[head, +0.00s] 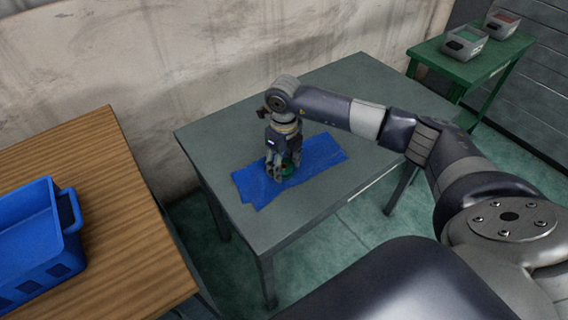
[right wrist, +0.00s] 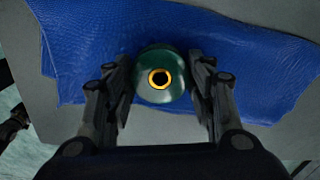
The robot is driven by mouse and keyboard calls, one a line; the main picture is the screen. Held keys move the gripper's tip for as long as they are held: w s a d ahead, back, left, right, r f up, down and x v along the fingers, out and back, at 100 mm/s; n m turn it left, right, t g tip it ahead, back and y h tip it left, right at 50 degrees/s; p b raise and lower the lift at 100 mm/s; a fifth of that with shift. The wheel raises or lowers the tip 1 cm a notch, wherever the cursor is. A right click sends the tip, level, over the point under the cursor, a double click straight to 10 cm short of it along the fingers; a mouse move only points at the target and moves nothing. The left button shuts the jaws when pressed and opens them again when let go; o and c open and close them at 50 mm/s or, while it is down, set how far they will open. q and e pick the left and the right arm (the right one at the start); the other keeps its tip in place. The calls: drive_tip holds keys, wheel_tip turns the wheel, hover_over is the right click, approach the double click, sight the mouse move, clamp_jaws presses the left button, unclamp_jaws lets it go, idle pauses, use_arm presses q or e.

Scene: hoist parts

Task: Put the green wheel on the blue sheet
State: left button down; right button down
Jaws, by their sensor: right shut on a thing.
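The green wheel (right wrist: 160,92) has an orange-yellow ring around a dark hub hole. It sits between the two fingers of my right gripper (right wrist: 161,95), which is shut on it. In the head view my right gripper (head: 281,172) points down over the blue sheet (head: 319,158), and a bit of the green wheel (head: 289,168) shows behind the fingers. The blue sheet (right wrist: 265,50) lies under the wheel in the right wrist view. I cannot tell whether the wheel touches the sheet.
The sheet lies on a grey-green table (head: 350,88). A wooden table (head: 75,160) with a blue crate (head: 62,240) stands at the left. A green side table (head: 490,62) with two small bins stands at the back right. The grey-green table is otherwise clear.

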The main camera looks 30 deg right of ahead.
sight(284, 166)
drive_tip(key=c, duration=0.8)
unclamp_jaws()
drive_tip(key=shift+s+f, duration=0.3)
drive_tip(key=shift+f, duration=0.3)
drive_tip(key=shift+o, duration=0.4)
drive_tip(key=shift+w, duration=0.2)
drive_tip(key=shift+w+r, duration=0.1)
drive_tip(key=shift+r, duration=0.1)
drive_tip(key=shift+r, duration=0.2)
wheel_tip(284, 166, up, 13)
drive_tip(key=shift+b, duration=0.45)
drive_tip(key=shift+f, duration=0.1)
